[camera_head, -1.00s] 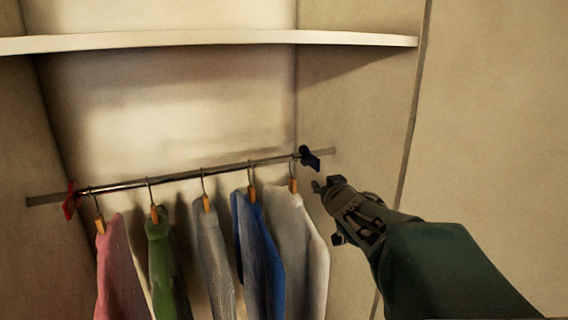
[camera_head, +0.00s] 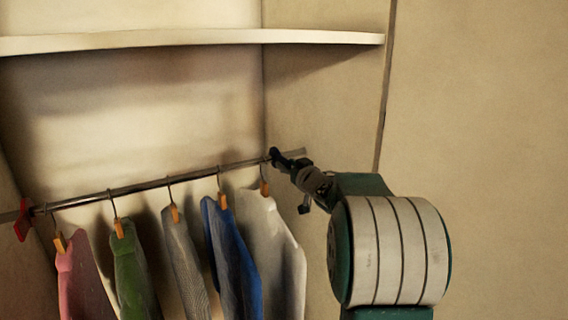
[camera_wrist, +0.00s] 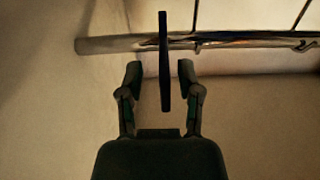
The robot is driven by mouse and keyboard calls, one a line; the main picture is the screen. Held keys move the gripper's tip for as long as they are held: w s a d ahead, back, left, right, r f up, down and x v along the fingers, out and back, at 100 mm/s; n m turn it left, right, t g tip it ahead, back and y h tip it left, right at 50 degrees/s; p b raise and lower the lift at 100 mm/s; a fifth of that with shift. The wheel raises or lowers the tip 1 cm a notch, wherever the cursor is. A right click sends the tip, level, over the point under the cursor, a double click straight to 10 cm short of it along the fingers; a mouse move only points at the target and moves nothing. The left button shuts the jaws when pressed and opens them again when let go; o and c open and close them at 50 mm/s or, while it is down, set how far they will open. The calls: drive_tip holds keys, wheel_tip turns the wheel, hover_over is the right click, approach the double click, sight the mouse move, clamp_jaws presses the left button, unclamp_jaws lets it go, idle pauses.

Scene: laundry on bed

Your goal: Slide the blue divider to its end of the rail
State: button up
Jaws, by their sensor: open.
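The blue divider (camera_head: 274,153) hangs on the metal rail (camera_head: 140,186) near its right end, just right of the last hanger, and looks nearly black. A short piece of rail shows beyond it. My gripper (camera_head: 287,163) is at the divider and hides part of it. In the wrist view the divider (camera_wrist: 163,65) stands edge-on, with its lower part between the two open fingers of my gripper (camera_wrist: 160,80). Small gaps show on both sides. The rail (camera_wrist: 112,44) crosses above the fingertips there.
Several garments hang on the rail, including a blue one (camera_head: 230,255) and a whitish one (camera_head: 272,235) closest to my gripper. A red divider (camera_head: 22,219) is at the far left. A shelf (camera_head: 190,39) runs above. The wall to the right is bare.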

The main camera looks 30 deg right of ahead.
sight(287, 156)
drive_tip(key=shift+w+a, duration=0.25)
drive_tip(key=shift+w, duration=0.75)
drive_tip(key=shift+d, duration=0.1)
clamp_jaws()
drive_tip(key=shift+d, duration=0.1)
drive_tip(key=shift+s+d, duration=0.15)
drive_tip(key=shift+d, duration=1.45)
unclamp_jaws()
drive_tip(key=s, duration=1.2)
drive_tip(key=shift+a, duration=0.4)
